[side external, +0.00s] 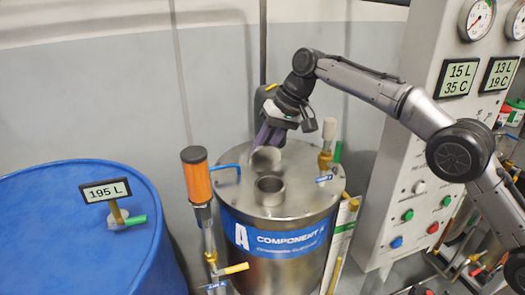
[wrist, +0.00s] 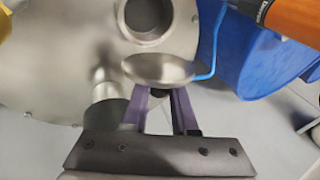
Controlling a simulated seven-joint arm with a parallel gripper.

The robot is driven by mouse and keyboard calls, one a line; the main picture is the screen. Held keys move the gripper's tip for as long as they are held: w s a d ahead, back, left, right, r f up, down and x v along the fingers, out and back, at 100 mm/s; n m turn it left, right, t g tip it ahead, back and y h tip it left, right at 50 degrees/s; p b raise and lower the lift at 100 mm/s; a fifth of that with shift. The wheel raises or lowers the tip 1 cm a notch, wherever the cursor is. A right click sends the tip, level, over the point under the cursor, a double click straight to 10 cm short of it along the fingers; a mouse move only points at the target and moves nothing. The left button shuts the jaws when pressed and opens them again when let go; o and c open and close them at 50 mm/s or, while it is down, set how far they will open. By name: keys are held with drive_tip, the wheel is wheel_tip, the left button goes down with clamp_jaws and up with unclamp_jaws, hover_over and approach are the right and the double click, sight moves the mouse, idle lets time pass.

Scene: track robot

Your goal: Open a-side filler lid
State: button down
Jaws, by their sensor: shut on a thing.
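The a-side tank (side external: 275,255) is a steel drum with a blue "COMPONENT A" band. Its short round filler neck (side external: 270,190) stands open on top; the open neck also shows at the top of the wrist view (wrist: 150,15). The filler lid (side external: 266,160), a round steel cap, is off the neck, tilted and above and behind it in the side view. My gripper (side external: 264,140) is shut on the lid. In the wrist view the purple fingers (wrist: 161,98) meet at a dark part under the lid (wrist: 158,68). Their exact contact is partly hidden.
A valve (side external: 325,158) stands at the tank's right rear. A blue drum (side external: 75,235) is at left, a control panel (side external: 425,160) at right. A grey cylinder (wrist: 108,90) is close to my fingers.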

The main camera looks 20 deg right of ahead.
sight(277, 154)
idle(0.4)
drive_tip(key=c, duration=0.7)
unclamp_jaws()
drive_tip(key=shift+r, duration=0.1)
drive_tip(key=shift+v, duration=3.7)
drive_tip(key=shift+r, duration=0.1)
